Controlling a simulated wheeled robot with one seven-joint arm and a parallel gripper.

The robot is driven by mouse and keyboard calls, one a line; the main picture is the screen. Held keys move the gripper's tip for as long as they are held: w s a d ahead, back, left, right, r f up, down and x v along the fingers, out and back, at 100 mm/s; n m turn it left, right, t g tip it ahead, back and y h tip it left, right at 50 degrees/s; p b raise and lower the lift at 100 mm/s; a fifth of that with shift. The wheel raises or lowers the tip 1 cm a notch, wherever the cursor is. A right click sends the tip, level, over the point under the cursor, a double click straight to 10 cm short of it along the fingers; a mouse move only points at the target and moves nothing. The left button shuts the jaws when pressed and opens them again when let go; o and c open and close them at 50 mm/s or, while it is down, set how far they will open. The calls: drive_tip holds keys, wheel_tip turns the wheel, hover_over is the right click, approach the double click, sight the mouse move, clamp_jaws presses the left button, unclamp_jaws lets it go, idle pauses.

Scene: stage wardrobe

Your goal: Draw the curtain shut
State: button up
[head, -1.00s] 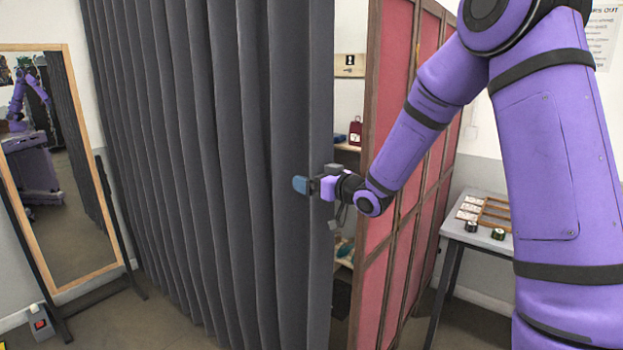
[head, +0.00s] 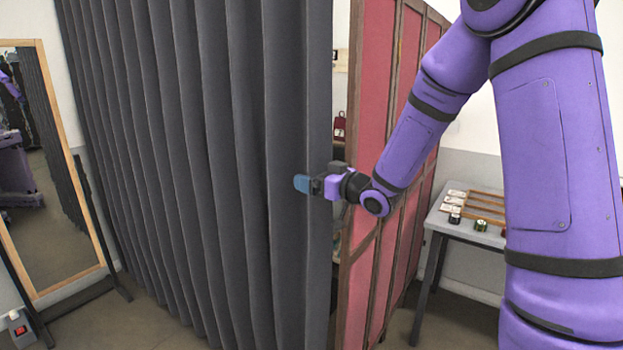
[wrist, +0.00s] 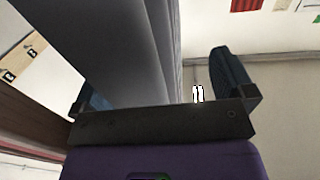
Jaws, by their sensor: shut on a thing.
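The dark grey pleated curtain (head: 215,170) hangs across the left and middle of the head view, down close to the floor. My gripper (head: 310,185) is at its right edge, about halfway up, and is shut on that edge. One blue-grey finger shows on the near face of the curtain; the other is hidden behind it. In the wrist view the curtain's grey folds (wrist: 130,50) rise between the two fingers of my gripper (wrist: 160,85). A narrow gap remains between the curtain edge and the red panelled screen (head: 372,120).
The red screen with its brown wooden frame stands close behind my wrist. A wood-framed mirror (head: 40,170) stands at the left. A grey table (head: 460,228) with racks and small dark items is at the right. A red item (head: 340,127) shows in the gap.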

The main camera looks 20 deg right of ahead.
drive_tip(key=shift+s+d+f, duration=0.1)
drive_tip(key=shift+s, duration=1.15)
drive_tip(key=shift+s+d+r, duration=0.1)
drive_tip(key=shift+s+r, duration=0.05)
drive_tip(key=shift+s, duration=0.25)
drive_tip(key=shift+s+d+r, duration=0.1)
drive_tip(key=shift+s, duration=0.3)
drive_tip(key=c, duration=0.9)
drive_tip(key=shift+s+d+f, duration=0.15)
drive_tip(key=shift+s+d, duration=0.1)
drive_tip(key=shift+d, duration=0.35)
drive_tip(key=shift+w+d, duration=0.1)
